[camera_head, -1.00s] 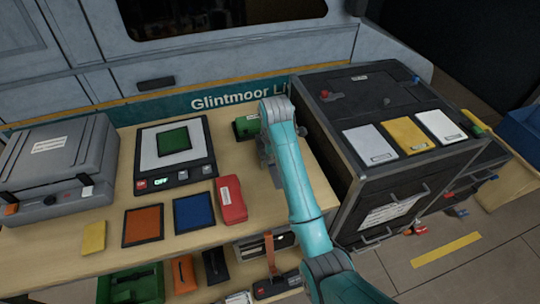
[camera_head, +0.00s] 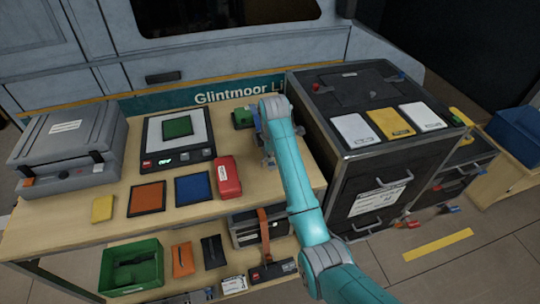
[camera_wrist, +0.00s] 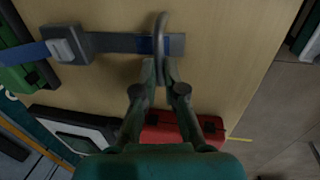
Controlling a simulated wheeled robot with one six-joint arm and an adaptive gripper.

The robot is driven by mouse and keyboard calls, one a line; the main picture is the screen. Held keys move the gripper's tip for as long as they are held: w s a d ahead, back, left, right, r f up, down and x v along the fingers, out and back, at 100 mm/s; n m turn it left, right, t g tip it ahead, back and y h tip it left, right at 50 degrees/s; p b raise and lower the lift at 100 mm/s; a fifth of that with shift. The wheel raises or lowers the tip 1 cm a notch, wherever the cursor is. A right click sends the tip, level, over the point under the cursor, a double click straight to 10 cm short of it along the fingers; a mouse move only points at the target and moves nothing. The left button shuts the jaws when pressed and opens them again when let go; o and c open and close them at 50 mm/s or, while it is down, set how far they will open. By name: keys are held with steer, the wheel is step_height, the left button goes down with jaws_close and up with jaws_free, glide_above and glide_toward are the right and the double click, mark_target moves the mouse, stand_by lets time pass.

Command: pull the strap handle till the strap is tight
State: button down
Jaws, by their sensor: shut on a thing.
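In the wrist view a blue strap (camera_wrist: 22,54) runs in from the left to a grey metal buckle (camera_wrist: 66,44). A dark bar with a blue end extends right from the buckle, and a grey looped handle (camera_wrist: 161,32) stands across it. My gripper (camera_wrist: 160,70) is shut on the handle's lower part. The visible strap stretch looks fairly straight; its far end is out of view. In the head view my gripper (camera_head: 267,158) is low at the bench's right part, beside a green block (camera_head: 243,117); my arm hides the handle there.
A red case (camera_head: 228,177) lies close left of my gripper, with a scale (camera_head: 150,158) beyond. A dark drawer cabinet (camera_head: 345,150) stands close right. The wooden bench (camera_head: 110,228) has a lower shelf holding a green bin (camera_head: 131,267) and other items.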

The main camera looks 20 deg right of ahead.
steer(key=c, duration=1.2)
jaws_free()
steer(key=shift+c, duration=0.2)
step_height(320, 180, up, 7)
steer(key=s, duration=0.1)
steer(key=shift+s+r, duration=0.15)
steer(key=shift+s, duration=0.1)
